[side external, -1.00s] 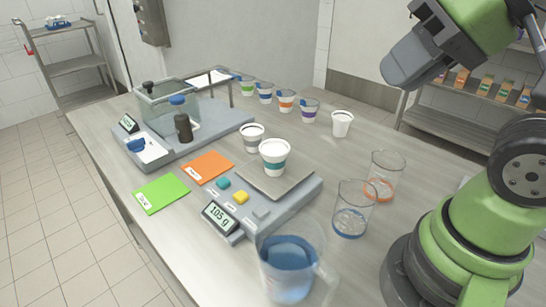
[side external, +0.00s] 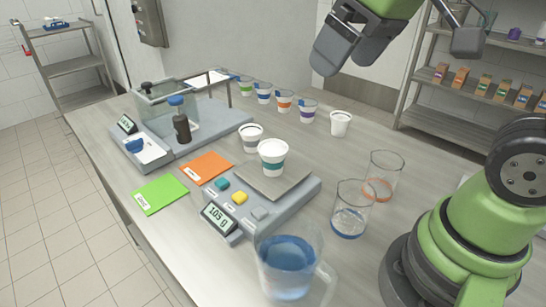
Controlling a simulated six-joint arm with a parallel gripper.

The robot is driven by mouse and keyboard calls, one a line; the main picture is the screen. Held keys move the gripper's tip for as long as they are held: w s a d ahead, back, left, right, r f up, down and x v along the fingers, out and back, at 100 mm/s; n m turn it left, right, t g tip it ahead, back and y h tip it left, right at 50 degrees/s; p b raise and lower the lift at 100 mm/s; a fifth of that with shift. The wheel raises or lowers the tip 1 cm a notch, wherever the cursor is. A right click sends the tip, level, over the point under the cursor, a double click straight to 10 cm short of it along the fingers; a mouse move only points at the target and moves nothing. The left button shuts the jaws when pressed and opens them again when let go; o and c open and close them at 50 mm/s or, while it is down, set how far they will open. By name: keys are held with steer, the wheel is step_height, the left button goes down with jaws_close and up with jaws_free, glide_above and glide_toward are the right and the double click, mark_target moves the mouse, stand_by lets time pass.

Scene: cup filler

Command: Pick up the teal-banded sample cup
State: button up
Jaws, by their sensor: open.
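The teal-banded sample cup (side external: 272,152) is white and stands upright on the square metal pan (side external: 297,184) of the grey scale (side external: 255,212). The scale display reads about 105 g. My gripper (side external: 331,62) is high above the bench at the upper right, behind and well clear of the cup. It is open and holds nothing that I can see. A white cup with a grey band (side external: 250,138) stands close behind and left of the teal-banded one.
Several banded cups (side external: 284,102) and a plain white cup (side external: 340,123) stand along the back. A blue-marked beaker (side external: 350,215), an orange-marked beaker (side external: 383,180) and a water jug (side external: 286,265) stand to the right and front. Green (side external: 160,194) and orange (side external: 206,166) cards lie left of the scale.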

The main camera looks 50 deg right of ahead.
steer(key=w+d+f+n+g+h, duration=0.1)
steer(key=w+f+n+g, duration=0.2)
steer(key=w+f+n, duration=0.55)
steer(key=g, duration=0.2)
glide_above(273, 147)
steer(key=f, duration=0.3)
steer(key=s+f, duration=0.1)
steer(key=f, duration=0.1)
steer(key=shift+d+f, duration=0.2)
steer(key=shift+d, duration=0.2)
step_height(273, 147, down, 5)
steer(key=shift+w+r, duration=0.15)
steer(key=shift+r, duration=0.05)
steer(key=f, duration=0.5)
steer(key=shift+w+a+f, duration=0.35)
steer(key=shift+a, duration=0.05)
